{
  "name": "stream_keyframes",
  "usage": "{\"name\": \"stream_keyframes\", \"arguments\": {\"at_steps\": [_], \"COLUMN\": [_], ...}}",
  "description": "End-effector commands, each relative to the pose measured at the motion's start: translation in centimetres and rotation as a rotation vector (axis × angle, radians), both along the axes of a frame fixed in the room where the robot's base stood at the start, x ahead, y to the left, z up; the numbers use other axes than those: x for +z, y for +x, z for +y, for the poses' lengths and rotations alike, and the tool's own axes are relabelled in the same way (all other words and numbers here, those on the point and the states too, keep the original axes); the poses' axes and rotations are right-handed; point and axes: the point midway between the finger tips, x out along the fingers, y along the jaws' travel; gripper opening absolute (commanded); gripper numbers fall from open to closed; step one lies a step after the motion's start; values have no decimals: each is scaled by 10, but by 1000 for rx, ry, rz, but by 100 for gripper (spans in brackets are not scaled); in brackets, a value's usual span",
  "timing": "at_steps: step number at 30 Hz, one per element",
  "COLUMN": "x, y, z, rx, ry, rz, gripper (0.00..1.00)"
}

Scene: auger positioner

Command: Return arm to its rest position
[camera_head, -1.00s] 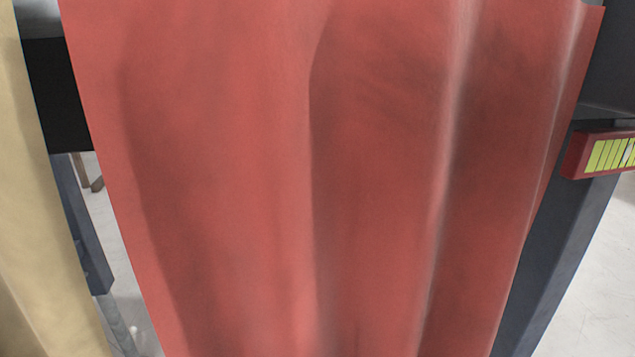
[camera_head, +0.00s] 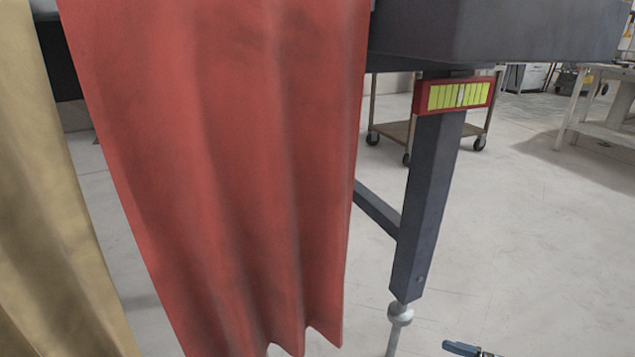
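My arm and gripper do not show clearly anywhere in the head view. A small blue-handled metal piece (camera_head: 462,348) shows at the bottom edge right of centre, mostly cut off. I cannot tell what it belongs to.
A red cloth (camera_head: 230,170) hangs from a dark table (camera_head: 500,30), with a tan cloth (camera_head: 40,200) at left. A red-framed yellow-striped panel (camera_head: 455,96) sits on the table leg (camera_head: 425,200). A wheeled cart (camera_head: 395,130) and workbench (camera_head: 610,130) stand behind. Floor at right is clear.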

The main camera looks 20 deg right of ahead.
Motion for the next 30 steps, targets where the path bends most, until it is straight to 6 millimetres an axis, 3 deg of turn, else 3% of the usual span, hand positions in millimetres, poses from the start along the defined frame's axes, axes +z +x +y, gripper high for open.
{"name": "stream_keyframes", "arguments": {"at_steps": [11,14,19,25,30], "x": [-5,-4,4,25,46], "y": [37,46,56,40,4], "z": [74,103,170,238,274], "rx": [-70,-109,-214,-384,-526], "ry": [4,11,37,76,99], "rz": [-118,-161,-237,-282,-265], "gripper": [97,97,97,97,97]}}
